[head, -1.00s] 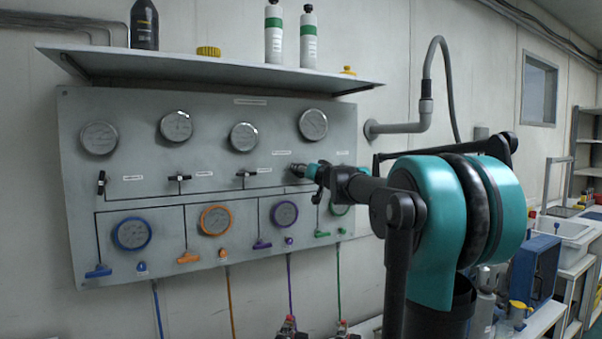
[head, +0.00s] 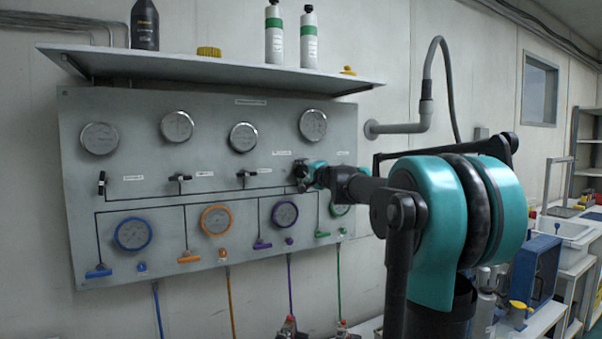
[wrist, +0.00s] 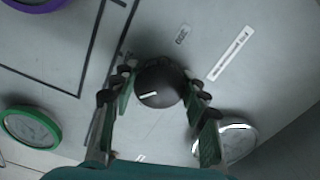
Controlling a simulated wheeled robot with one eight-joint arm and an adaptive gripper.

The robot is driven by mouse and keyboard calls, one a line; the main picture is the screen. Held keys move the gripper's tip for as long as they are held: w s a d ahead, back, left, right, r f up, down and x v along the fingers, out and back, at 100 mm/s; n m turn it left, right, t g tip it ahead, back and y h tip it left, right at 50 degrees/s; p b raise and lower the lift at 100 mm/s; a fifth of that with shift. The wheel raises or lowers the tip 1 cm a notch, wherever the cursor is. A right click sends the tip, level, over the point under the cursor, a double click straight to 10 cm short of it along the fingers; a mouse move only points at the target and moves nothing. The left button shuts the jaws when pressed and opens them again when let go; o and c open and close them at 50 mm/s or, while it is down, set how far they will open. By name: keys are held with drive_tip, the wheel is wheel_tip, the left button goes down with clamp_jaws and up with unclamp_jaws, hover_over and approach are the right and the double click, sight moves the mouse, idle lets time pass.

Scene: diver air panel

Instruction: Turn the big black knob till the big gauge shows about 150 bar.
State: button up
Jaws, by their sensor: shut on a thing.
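The big black knob (wrist: 158,84) shows in the wrist view as a round dark cap with a white pointer line. My gripper (wrist: 158,92) has one finger on each side of it and is shut on it. In the head view my gripper (head: 304,174) is at the right part of the panel, and it hides most of the knob. The big gauge (head: 313,124) is the upper right dial, above my gripper. Its needle is too small to read. Part of a grey-rimmed gauge also shows in the wrist view (wrist: 237,140), partly behind a finger.
The grey panel (head: 100,185) holds more upper gauges, black valve handles and a lower row of coloured gauges and levers. A green-rimmed gauge (head: 340,208) sits just below my arm. A shelf (head: 200,67) with bottles overhangs the panel.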

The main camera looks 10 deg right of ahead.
drive_tip(key=shift+m, duration=0.5)
drive_tip(key=o, duration=1.2)
drive_tip(key=shift+c, duration=0.2)
drive_tip(key=shift+s, duration=0.1)
drive_tip(key=v, duration=1.2)
drive_tip(key=shift+d, duration=0.1)
